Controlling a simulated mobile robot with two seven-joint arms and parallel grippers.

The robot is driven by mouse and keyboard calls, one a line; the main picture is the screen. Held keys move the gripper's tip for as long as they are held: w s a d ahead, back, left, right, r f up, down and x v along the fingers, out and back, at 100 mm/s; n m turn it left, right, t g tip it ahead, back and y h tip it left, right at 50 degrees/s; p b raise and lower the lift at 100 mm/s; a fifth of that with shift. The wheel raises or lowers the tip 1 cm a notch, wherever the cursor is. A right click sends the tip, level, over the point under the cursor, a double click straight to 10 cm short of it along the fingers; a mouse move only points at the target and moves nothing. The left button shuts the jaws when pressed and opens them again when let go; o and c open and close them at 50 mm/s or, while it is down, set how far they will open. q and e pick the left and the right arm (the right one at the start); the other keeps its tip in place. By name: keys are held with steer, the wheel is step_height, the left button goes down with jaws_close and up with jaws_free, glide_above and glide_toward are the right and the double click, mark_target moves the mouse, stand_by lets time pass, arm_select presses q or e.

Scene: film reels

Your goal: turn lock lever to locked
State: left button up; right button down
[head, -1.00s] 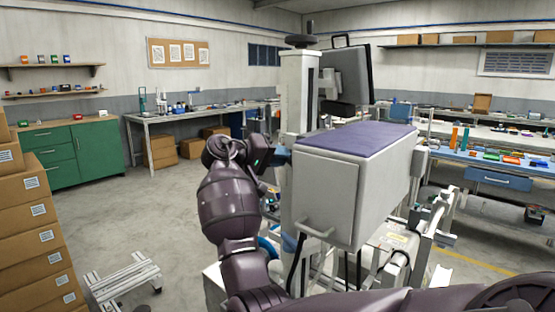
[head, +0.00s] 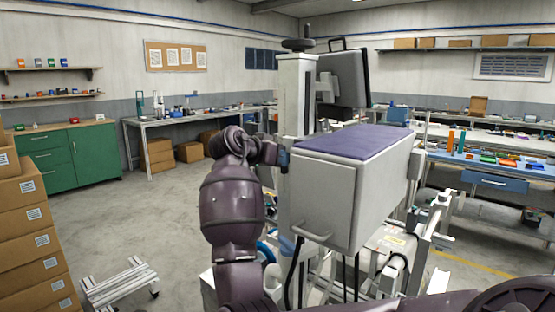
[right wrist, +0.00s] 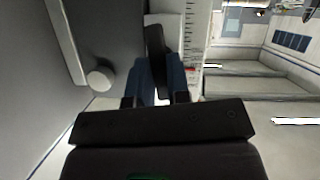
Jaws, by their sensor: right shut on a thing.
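The lock lever (right wrist: 155,45) is a dark, narrow piece in the right wrist view, in front of the white column. My right gripper (right wrist: 160,84) is shut on it, one blue finger on each side. In the head view my right gripper (head: 280,157) is beside the white column (head: 296,95), left of the grey box; the lever cannot be made out there. My left gripper is not in view.
The grey box (head: 322,195) with a purple top stands close right of my right gripper. A dark monitor (head: 343,82) is behind it. The column carries a scale (right wrist: 190,35) with a red mark. Cartons (head: 30,215) are stacked at left.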

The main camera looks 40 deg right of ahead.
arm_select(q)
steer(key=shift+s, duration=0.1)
arm_select(e)
steer(key=shift+s+d+m+t, duration=0.1)
steer(key=shift+m+t, duration=0.3)
steer(key=shift+m, duration=0.2)
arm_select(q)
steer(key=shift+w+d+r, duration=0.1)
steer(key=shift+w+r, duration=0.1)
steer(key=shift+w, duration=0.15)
arm_select(e)
steer(key=c, duration=1.3)
jaws_free()
steer(key=shift+o, duration=1.1)
steer(key=shift+d+f, duration=0.1)
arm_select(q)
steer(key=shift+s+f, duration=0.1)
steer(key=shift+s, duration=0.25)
